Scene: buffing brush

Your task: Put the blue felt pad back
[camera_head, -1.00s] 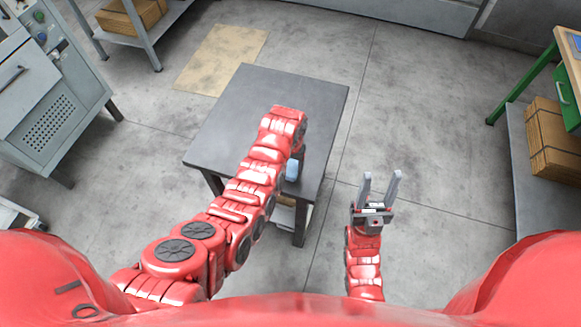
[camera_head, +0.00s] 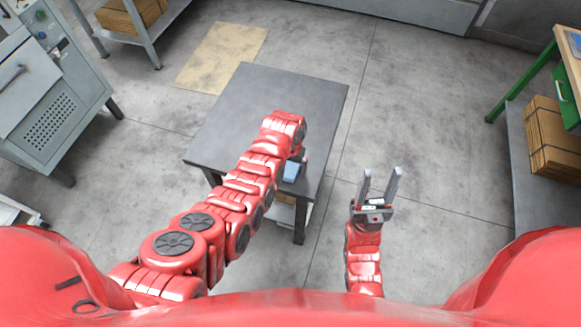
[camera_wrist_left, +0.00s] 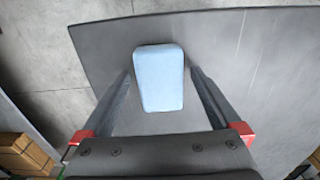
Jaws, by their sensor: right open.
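The blue felt pad (camera_head: 291,172) lies on the dark grey table (camera_head: 235,115) near its front right edge, partly hidden by my left arm in the head view. In the left wrist view the pad (camera_wrist_left: 158,78) shows whole, a light blue rounded block near the table's edge. My left gripper (camera_wrist_left: 160,78) is open above it, a finger on each side of the pad with gaps visible. I cannot tell how high the fingertips are above the table. In the head view that gripper is mostly hidden behind its wrist. My right gripper (camera_head: 381,172) is open and empty, right of the table.
The rest of the tabletop in view is bare. Open floor surrounds the table.

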